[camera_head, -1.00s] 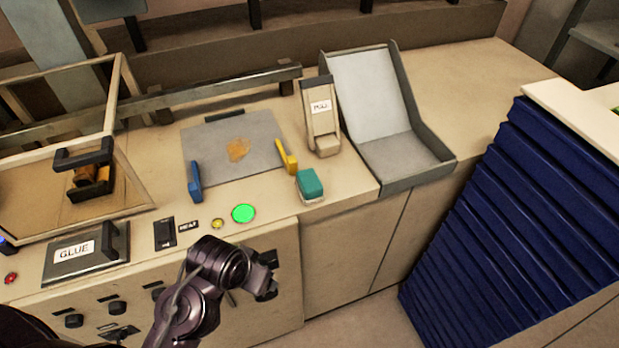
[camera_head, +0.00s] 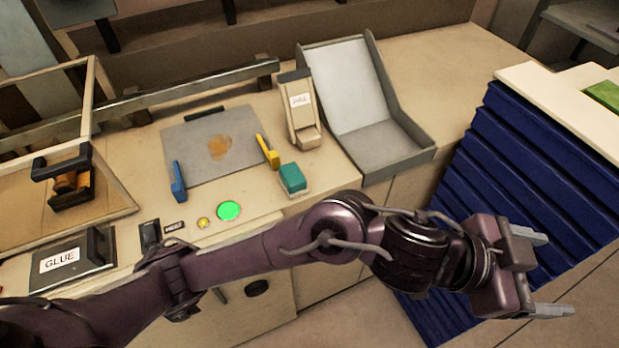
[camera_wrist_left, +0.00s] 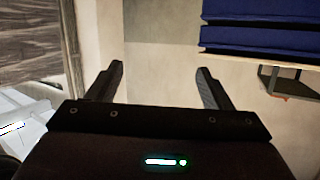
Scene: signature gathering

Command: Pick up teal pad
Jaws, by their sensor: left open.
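The teal pad (camera_head: 292,178) is a small block with a pale base. It sits near the front edge of the beige counter (camera_head: 330,183), in front of the dispenser with a white label. My left arm reaches across the front of the counter. My left gripper (camera_head: 555,274) is open and empty, out to the right of the pad and in front of the blue stack. The left wrist view shows its two fingers (camera_wrist_left: 160,85) apart with nothing between them. The pad does not show in that view. My right gripper is not in view.
A grey angled tray (camera_head: 395,150) and the labelled dispenser (camera_head: 302,112) stand behind the pad. A grey plate (camera_head: 190,150) with blue and yellow handles lies left. A green button (camera_head: 229,210) is near. A blue stack (camera_head: 500,180) stands at right, topped by a pale board (camera_head: 560,95).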

